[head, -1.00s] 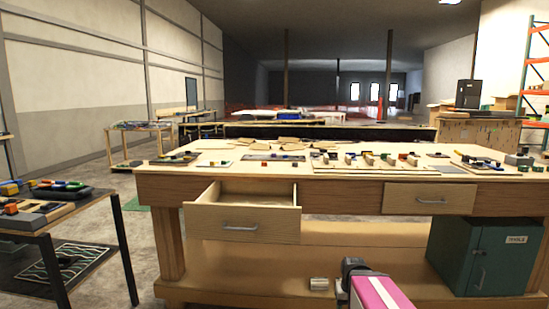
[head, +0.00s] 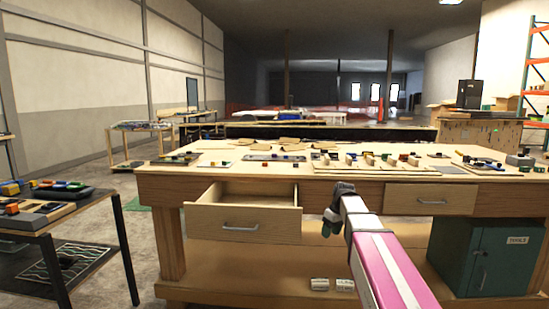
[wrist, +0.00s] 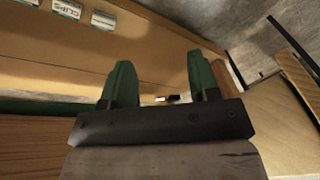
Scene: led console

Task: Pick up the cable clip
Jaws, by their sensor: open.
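My gripper (head: 335,222) hangs in front of the workbench, just right of the open drawer and below the tabletop, in the head view. In the wrist view its two green fingers (wrist: 160,85) stand wide apart with nothing held between them. A small black and white item (wrist: 168,98) shows beyond the gap; I cannot tell what it is. I cannot clearly pick out a cable clip. Two small pale containers (head: 331,284) stand on the lower shelf; in the wrist view the containers (wrist: 68,8) carry labels, one reading "CLIPS".
The open drawer (head: 243,222) juts out from the workbench (head: 360,183), whose top holds several small parts. A closed drawer (head: 430,199) is to the right. A green tool cabinet (head: 480,255) stands below it. A side table (head: 45,225) is at the left.

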